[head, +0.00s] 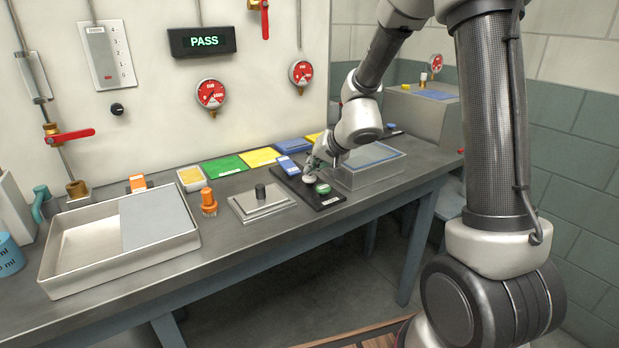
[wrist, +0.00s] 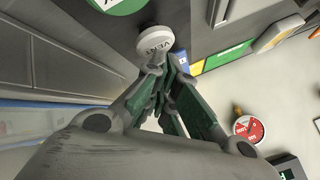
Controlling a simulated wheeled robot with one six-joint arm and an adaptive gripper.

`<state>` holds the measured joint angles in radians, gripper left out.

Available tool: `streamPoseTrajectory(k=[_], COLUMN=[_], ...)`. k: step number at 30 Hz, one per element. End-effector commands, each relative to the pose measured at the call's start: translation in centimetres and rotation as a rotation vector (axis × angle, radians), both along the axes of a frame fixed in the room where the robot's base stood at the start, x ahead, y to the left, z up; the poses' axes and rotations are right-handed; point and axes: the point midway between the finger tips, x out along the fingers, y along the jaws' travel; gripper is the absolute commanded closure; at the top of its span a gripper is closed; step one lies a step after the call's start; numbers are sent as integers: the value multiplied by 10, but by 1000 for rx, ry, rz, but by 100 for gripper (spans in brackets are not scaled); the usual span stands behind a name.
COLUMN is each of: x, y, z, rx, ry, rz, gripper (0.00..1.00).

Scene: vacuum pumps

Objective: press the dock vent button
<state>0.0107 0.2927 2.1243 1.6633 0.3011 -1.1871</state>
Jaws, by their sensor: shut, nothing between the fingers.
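The vent button is a round white cap (wrist: 156,40) lettered VENT in the wrist view. In the head view it is a small pale disc (head: 309,179) on the black dock panel (head: 328,204). A green button (head: 322,188) sits beside it, and its edge also shows in the wrist view (wrist: 117,3). My gripper (head: 309,170) is shut and empty, pointing down at the panel. In the wrist view its fingertips (wrist: 168,62) are right at the white cap's edge; I cannot tell whether they touch it.
A clear box with a blue rim (head: 372,156) stands close right of the panel. A square plate with a black knob (head: 262,202) and an orange-capped fitting (head: 208,203) are to the left. A large tray (head: 70,276) is further left. The wall display (head: 203,41) reads PASS.

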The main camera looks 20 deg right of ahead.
Motion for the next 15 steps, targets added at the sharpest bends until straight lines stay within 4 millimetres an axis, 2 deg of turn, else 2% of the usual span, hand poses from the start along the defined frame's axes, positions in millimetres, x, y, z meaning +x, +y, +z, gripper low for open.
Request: streamPoseTrajectory(k=[15], x=[0], y=[0], z=[-7], rx=[1], ry=[1], rz=[0], gripper=[100])
